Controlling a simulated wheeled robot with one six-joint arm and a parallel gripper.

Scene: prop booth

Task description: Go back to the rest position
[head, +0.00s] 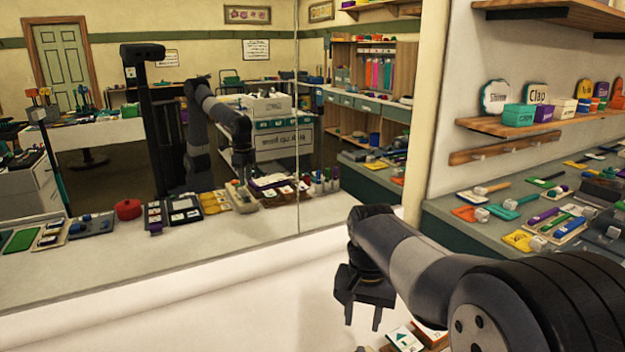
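My gripper (362,318) hangs at the lower middle of the head view, fingers pointing down. Its two fingertips are apart, with only white surface visible between them. It is above and a little left of a tile with a green arrow (405,340), apart from it in the picture. My arm reaches in from the lower right, bent down at the wrist. My column and arm also appear in the large mirror at the left.
The white counter (180,310) is bare at lower left. The mirror (300,120) stands behind it and reflects the room. At right, a grey counter (440,228) holds many small props below a wooden shelf (560,130) with signs and boxes. A wall edge separates mirror and shelves.

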